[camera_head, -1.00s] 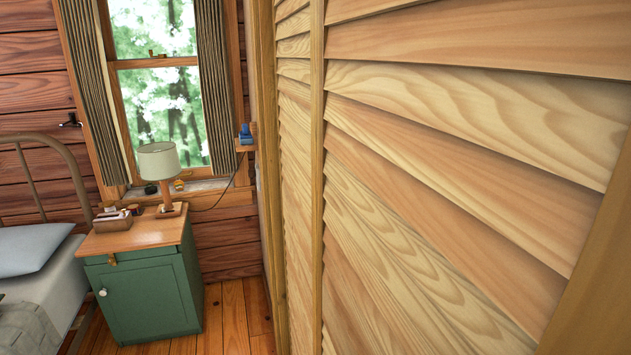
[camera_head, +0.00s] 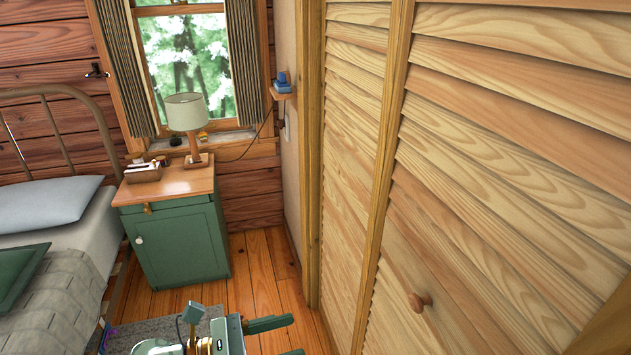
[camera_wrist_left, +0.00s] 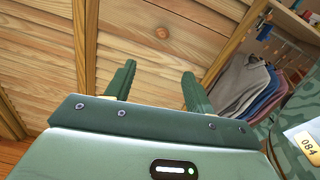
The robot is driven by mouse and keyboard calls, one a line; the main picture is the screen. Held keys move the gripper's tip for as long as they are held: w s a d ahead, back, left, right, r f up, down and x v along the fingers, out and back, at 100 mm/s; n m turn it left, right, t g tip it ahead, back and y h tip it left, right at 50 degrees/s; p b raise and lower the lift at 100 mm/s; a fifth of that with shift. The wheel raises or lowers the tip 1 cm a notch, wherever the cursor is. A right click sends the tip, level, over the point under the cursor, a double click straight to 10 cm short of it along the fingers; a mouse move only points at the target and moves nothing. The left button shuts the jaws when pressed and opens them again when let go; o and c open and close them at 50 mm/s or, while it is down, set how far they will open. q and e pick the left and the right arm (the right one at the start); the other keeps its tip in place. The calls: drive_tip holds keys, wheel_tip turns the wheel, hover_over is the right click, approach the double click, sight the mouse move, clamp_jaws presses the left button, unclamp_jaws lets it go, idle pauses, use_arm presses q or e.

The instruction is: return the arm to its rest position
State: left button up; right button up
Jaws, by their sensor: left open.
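My left gripper (camera_head: 281,337) shows at the bottom of the head view, coming in low over the floor in front of the green nightstand. Its two green fingers are apart with nothing between them. In the left wrist view the gripper (camera_wrist_left: 157,90) is open and empty, with pale wood boards beyond the fingers. My right gripper is not in view.
A louvered closet door (camera_head: 480,170) with a round wooden knob (camera_head: 420,301) fills the right. A green nightstand (camera_head: 180,243) with a lamp (camera_head: 187,115) stands by the bed (camera_head: 95,235). Hanging clothes (camera_wrist_left: 245,85) show in the left wrist view.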

use_arm(q)
drive_tip(key=w+a+f+n+t+y, duration=0.75)
drive_tip(key=w+a+f+n, duration=0.55)
drive_tip(key=n, duration=0.8)
drive_tip(key=s+a+f+n+g+y, duration=0.1)
drive_tip(key=s+a+f+n+y, duration=0.35)
drive_tip(key=f, duration=0.45)
drive_tip(key=s+a+f+n+g+y, duration=0.2)
drive_tip(key=a+f+n+y, duration=0.1)
drive_tip(key=a+f+n, duration=0.45)
drive_tip(key=s+a+f+n+g+y, duration=0.3)
drive_tip(key=s+f+n, duration=0.5)
drive_tip(key=s+f, duration=0.9)
drive_tip(key=s+d+f+n+g, duration=0.1)
drive_tip(key=s+d+g, duration=0.1)
drive_tip(key=s, duration=0.8)
drive_tip(key=s+d+f+n+g, duration=0.1)
drive_tip(key=s+d+n+g, duration=0.1)
drive_tip(key=s, duration=0.9)
drive_tip(key=s+d+f+n+g, duration=0.1)
drive_tip(key=s+d+f+g, duration=0.1)
drive_tip(key=s, duration=0.9)
drive_tip(key=d+g, duration=0.1)
drive_tip(key=d, duration=0.1)
drive_tip(key=shift+d+h, duration=0.3)
drive_tip(key=shift+h, duration=0.1)
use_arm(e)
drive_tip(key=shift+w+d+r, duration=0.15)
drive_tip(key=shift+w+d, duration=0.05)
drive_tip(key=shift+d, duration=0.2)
